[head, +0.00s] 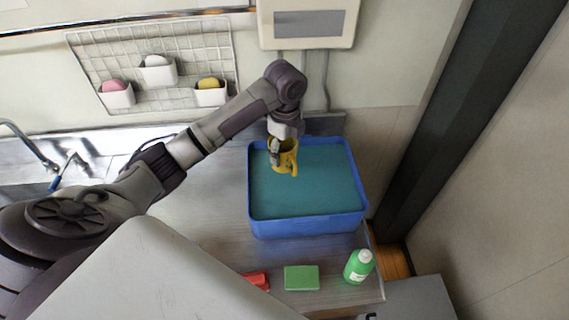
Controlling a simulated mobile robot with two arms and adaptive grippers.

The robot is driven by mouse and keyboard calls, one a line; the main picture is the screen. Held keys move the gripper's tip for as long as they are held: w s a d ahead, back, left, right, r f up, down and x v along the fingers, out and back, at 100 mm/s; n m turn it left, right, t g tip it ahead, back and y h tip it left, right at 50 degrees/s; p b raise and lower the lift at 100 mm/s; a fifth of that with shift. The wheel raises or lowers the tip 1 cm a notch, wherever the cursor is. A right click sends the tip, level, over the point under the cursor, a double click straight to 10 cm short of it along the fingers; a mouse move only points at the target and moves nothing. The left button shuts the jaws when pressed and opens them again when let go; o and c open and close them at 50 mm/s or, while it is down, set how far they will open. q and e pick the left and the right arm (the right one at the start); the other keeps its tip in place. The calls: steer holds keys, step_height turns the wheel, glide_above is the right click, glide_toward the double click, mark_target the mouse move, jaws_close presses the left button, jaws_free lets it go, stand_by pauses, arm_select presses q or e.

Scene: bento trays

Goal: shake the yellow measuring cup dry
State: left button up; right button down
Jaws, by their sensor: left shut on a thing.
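The yellow measuring cup (287,164) is in my left gripper (277,150), which is shut on it. The gripper and cup are over the left back part of a blue tub (309,226) filled with teal water. I cannot tell how far the cup is above the water or whether it touches it. Part of the cup is hidden behind the gripper's fingers. My right gripper is not in view.
A green sponge (301,278), a red item (257,281) and a green bottle (358,267) are along the counter's front edge. A faucet (30,146) stands at the left. A wire rack (190,50) with white cups hangs on the wall. A dark pillar (470,100) rises at the right.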

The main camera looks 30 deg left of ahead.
arm_select(q)
steer(key=shift+r, duration=0.35)
steer(key=shift+f, duration=1.75)
steer(key=shift+r, duration=1.75)
steer(key=shift+f, duration=1.8)
steer(key=shift+s, duration=0.1)
